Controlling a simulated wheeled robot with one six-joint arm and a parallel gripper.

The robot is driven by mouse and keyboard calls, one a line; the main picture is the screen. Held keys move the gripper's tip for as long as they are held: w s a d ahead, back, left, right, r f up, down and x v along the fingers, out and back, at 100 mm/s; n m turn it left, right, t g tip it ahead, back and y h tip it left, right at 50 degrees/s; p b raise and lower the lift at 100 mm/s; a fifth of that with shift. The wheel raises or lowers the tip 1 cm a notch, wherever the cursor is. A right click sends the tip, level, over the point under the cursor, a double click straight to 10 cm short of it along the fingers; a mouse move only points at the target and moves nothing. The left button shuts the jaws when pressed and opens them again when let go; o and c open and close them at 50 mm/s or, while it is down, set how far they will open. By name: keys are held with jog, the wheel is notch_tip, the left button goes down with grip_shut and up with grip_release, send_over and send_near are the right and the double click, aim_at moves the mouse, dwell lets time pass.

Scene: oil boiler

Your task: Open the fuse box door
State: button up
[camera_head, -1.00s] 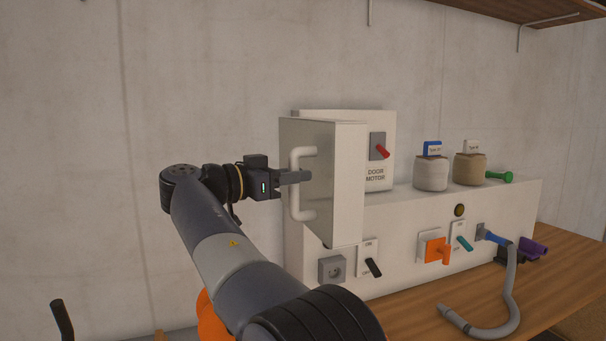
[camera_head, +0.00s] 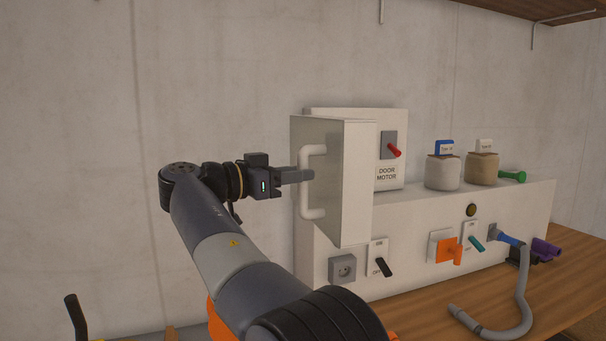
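The fuse box door (camera_head: 358,205) is a pale panel standing out from the white fuse box (camera_head: 395,125), swung open. Its outer face is turned left and carries a white bar handle (camera_head: 311,213). A red switch and a "DOOR MOTOR" label show on the box to the right of the door. My gripper (camera_head: 303,175) points right at the handle's upper part.
A white cabinet (camera_head: 415,235) with an on/off switch, a socket and an orange lever (camera_head: 449,251) stands below. Two jars (camera_head: 443,172) sit on its top. A grey hose (camera_head: 524,300) lies on the wooden table (camera_head: 575,275). Space left of the door is clear apart from my arm.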

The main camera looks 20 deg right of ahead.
jog(key=v, duration=0.9)
send_over(310, 210)
jog(key=a, duration=0.1)
jog(key=shift+w, duration=0.2)
jog(key=shift+f, duration=0.1)
jog(key=shift+s+d, duration=0.2)
jog(key=shift+d, duration=0.35)
jog(key=shift+a, duration=0.2)
